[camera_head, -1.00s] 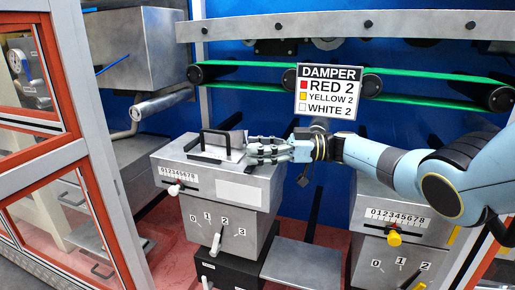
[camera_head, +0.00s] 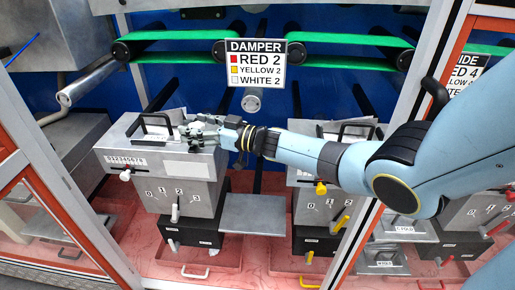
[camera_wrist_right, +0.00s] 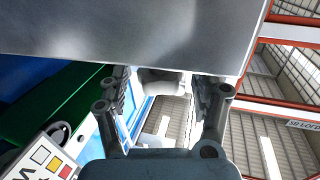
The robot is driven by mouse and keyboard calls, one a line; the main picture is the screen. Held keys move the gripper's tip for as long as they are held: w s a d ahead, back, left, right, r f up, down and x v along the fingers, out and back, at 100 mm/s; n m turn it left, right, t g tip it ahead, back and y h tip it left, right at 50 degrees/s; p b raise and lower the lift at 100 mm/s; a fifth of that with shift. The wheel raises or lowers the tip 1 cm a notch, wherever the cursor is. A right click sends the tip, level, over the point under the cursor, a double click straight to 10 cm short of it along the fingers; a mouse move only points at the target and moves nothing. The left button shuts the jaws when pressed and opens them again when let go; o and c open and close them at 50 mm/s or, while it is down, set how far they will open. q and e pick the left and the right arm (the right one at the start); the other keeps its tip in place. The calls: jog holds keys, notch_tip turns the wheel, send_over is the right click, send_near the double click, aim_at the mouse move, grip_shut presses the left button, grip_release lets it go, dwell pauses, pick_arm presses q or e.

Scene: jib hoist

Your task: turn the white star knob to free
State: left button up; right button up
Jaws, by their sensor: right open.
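A pale rounded knob (camera_wrist_right: 160,80) shows between the fingers in the right wrist view, against the edge of a grey metal face; its star shape is not clear. In the head view my right gripper (camera_head: 192,132) covers that spot, at the top right of the grey damper box (camera_head: 188,170) with white controls. The right gripper is open, its fingers on either side of the pale knob; I cannot tell if they touch it. It also shows in the right wrist view (camera_wrist_right: 162,88). My left gripper is not in view.
The box has a black handle (camera_head: 155,124) on top, a white slider knob (camera_head: 125,175) and a white lever (camera_head: 174,213) in front. A similar box with a yellow knob (camera_head: 320,188) stands to the right. The damper sign (camera_head: 256,66) hangs behind my gripper.

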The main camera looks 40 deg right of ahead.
jog(key=shift+s+a+m+t+h, duration=0.2)
jog(key=shift+m+t+h, duration=0.2)
jog(key=shift+m+h, duration=0.45)
jog(key=m+h+b, duration=0.1)
jog(key=h+b, duration=0.1)
jog(key=b, duration=0.2)
jog(key=f+m+t+h+b, duration=0.1)
jog(key=m+h+b, duration=0.1)
jog(key=h+b, duration=0.1)
jog(key=shift+w+h+b, duration=0.15)
jog(key=shift+h+b, duration=0.1)
jog(key=shift+b, duration=0.2)
jog(key=s, duration=0.5)
jog(key=shift+s+d+r+b, duration=0.2)
jog(key=shift+s+r+b, duration=0.05)
jog(key=shift+b, duration=0.1)
jog(key=s+b, duration=0.6)
jog(key=b, duration=0.2)
jog(key=s+d+f+g, duration=0.1)
jog(key=s+f, duration=0.1)
jog(key=f, duration=0.6)
jog(key=s+d+f+g+h+p, duration=0.1)
jog(key=s+d+f+g, duration=0.1)
jog(key=f, duration=0.7)
jog(key=s+d+f+g+p, duration=0.1)
jog(key=s+f+g, duration=0.1)
jog(key=f, duration=0.6)
jog(key=shift+d+f+m, duration=0.25)
jog(key=shift+f+m, duration=0.1)
